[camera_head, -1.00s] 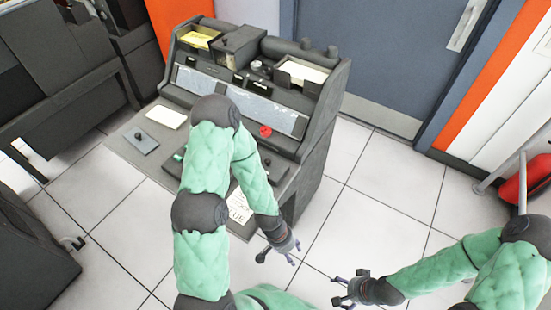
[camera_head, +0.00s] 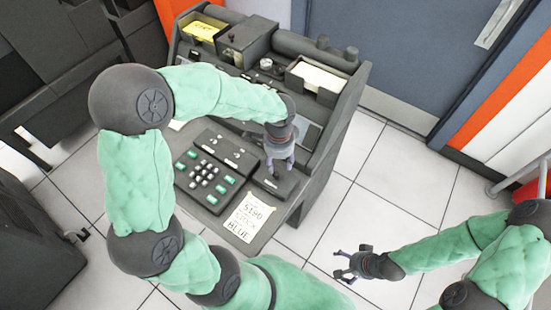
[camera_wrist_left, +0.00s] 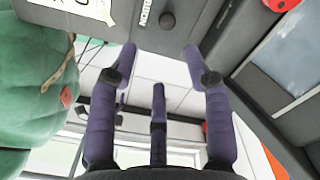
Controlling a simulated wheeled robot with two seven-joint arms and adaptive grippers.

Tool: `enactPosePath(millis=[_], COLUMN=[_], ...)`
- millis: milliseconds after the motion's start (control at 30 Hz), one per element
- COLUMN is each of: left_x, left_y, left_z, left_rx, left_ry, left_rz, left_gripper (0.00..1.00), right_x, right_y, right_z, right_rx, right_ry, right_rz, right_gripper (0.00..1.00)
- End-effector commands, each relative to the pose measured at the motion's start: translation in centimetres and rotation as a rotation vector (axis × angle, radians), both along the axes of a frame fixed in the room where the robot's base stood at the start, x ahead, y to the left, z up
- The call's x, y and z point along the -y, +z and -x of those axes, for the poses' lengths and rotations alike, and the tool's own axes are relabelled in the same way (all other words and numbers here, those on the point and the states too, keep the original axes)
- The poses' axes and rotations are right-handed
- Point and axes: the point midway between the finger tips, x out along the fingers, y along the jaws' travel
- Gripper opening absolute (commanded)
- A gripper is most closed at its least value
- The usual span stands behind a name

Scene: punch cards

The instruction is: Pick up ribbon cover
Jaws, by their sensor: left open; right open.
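The dark grey punch-card machine (camera_head: 345,110) stands ahead. I cannot tell for certain which of its parts is the ribbon cover; a dark box (camera_head: 246,42) sits at its top, between a yellow card stack and a white card stack. My left gripper (camera_head: 280,168) is open and empty, above the right part of the machine's desk, fingers toward the front. Its spread fingers also show in the left wrist view (camera_wrist_left: 158,62), with nothing between them. My right gripper (camera_head: 342,266) is open and empty, over the floor to the right of the machine.
A keypad (camera_head: 208,172) and a handwritten note (camera_head: 248,217) lie on the desk. The left wrist view shows a dark knob (camera_wrist_left: 167,19) and a red part (camera_wrist_left: 280,4). My left arm hides part of the machine's sloped panel.

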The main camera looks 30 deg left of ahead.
Motion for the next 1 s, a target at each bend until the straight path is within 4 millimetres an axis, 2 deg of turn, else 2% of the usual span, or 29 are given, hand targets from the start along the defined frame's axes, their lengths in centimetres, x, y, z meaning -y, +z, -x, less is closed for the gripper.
enactPosePath(millis=[167, 500, 767, 1000], left_x=[-0.3, -0.4, -0.6, -1.2], left_y=[0.0, -4.7, -6.2, -9.6], left_z=[0.1, 0.1, 0.0, -0.2], left_rx=[0.0, -0.001, 0.0, 0.0], left_ry=[-0.013, -0.011, -0.01, -0.011], left_rz=[-0.013, -0.012, -0.011, -0.011], left_gripper=[0.5, 0.5, 0.5, 0.5], right_x=[0.0, 0.0, 0.0, 0.0], right_y=[-0.2, -2.2, -2.9, -4.9], right_z=[0.2, 0.2, 0.2, 0.2], right_rx=[-0.003, -0.003, -0.003, -0.003], right_ry=[-0.001, -0.001, -0.001, -0.001], right_rz=[-0.001, -0.001, -0.001, -0.001], right_gripper=[0.85, 0.85, 0.85, 0.85])
